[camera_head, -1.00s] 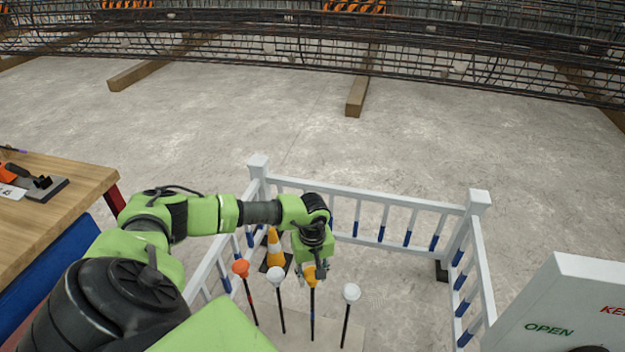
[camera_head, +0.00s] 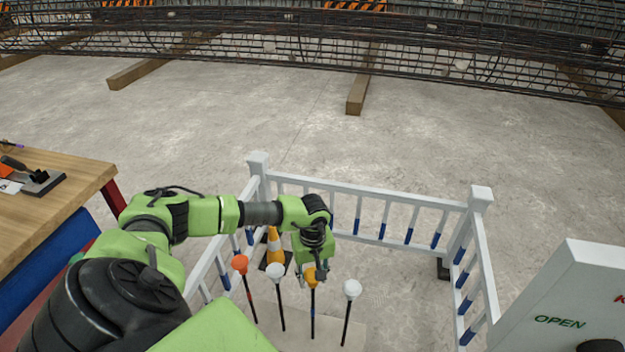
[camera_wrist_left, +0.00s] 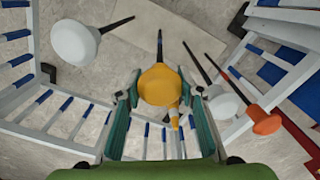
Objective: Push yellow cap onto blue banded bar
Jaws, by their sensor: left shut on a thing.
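My left gripper (camera_head: 313,279) is shut on the yellow cap (camera_head: 310,275), one finger on each side of it in the left wrist view (camera_wrist_left: 160,88). The blue banded bar (camera_head: 313,315) stands upright below the cap, and the wrist view shows its dark shaft with blue (camera_wrist_left: 159,45) running up to the cap. The cap sits in line with the bar's top. How far it is seated is hidden by the cap and fingers. My right gripper is out of view.
An orange-capped bar (camera_head: 240,264) and a white-capped bar (camera_head: 275,271) stand left of the gripper; another white-capped bar (camera_head: 352,289) stands right. A white railing (camera_head: 390,198) surrounds them. A traffic cone (camera_head: 275,246) is behind. A wooden table (camera_head: 70,185) and an OPEN panel (camera_head: 575,285) flank the area.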

